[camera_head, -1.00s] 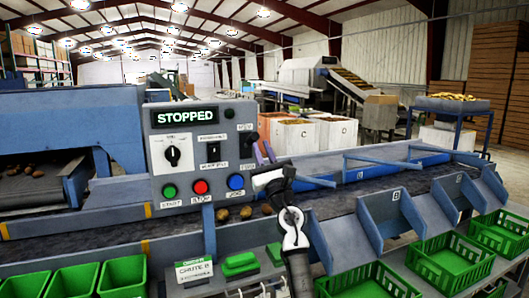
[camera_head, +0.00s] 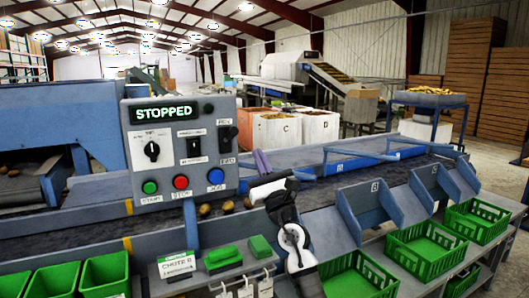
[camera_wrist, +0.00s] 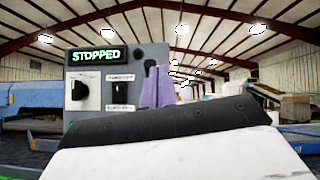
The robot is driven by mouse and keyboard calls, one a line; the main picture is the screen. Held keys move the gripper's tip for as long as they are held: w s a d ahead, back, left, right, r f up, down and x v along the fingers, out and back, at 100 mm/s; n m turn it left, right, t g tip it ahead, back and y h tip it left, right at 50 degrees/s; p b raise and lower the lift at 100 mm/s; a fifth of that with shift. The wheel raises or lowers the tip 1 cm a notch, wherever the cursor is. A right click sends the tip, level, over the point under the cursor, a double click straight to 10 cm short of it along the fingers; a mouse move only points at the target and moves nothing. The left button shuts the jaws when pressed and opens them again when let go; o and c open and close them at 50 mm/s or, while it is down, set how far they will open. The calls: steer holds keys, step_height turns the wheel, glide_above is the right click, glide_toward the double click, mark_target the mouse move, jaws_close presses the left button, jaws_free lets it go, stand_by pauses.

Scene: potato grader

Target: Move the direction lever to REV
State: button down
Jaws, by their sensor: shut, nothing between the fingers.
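The grey control panel (camera_head: 171,173) stands left of centre in the head view, with a green STOPPED display. The direction lever (camera_head: 228,138) is the dark lever at the panel's right edge, between small labels above and below. The labels are blurred, seeming to read REV above and FWD below; I cannot tell the lever's exact position. My gripper (camera_head: 262,162), with purple fingers, is shut and empty, right of the panel and slightly lower than the lever. In the wrist view the fingers (camera_wrist: 157,87) cover the panel's right part, hiding the lever.
The panel also has a rotary knob (camera_head: 152,151), a middle switch (camera_head: 194,147) and green, red and blue buttons (camera_head: 181,182). A conveyor belt (camera_head: 90,225) runs below, with several potatoes. Green crates (camera_head: 428,250) line the front. Air right of the panel is open.

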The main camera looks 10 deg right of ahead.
steer(key=shift+s+d+r+p, duration=0.15)
steer(key=shift+s+d+p, duration=0.1)
steer(key=shift+s, duration=0.3)
steer(key=shift+s+d+r+p, duration=0.1)
steer(key=shift+s+d+p, duration=0.1)
steer(key=shift+s, duration=0.3)
